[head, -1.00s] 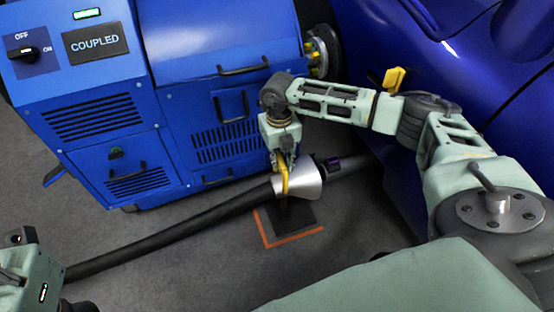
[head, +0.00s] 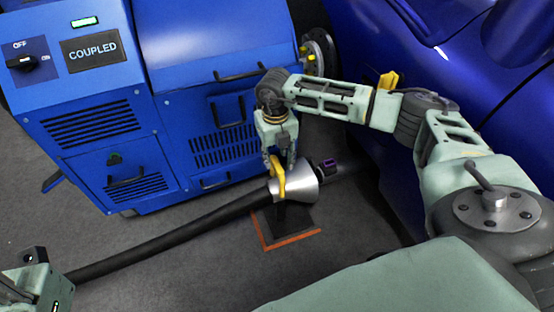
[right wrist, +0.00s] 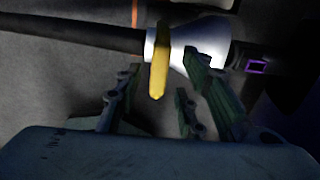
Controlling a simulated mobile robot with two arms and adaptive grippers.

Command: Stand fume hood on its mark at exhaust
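The fume hood is a silver cone (head: 300,186) with a yellow handle (head: 278,180) on a black stand, fed by a black hose. Its dark square base (head: 284,219) rests on the floor inside the orange corner mark (head: 292,241). My right gripper (head: 280,160) is open just above the handle.
The blue dynamometer cabinet (head: 220,45) with a COUPLED display stands behind the hood. The blue car (head: 440,60) is at the right. The black hose (head: 170,232) runs along the floor to the left. A dark exhaust pipe (head: 350,166) with a purple-marked end lies right of the cone.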

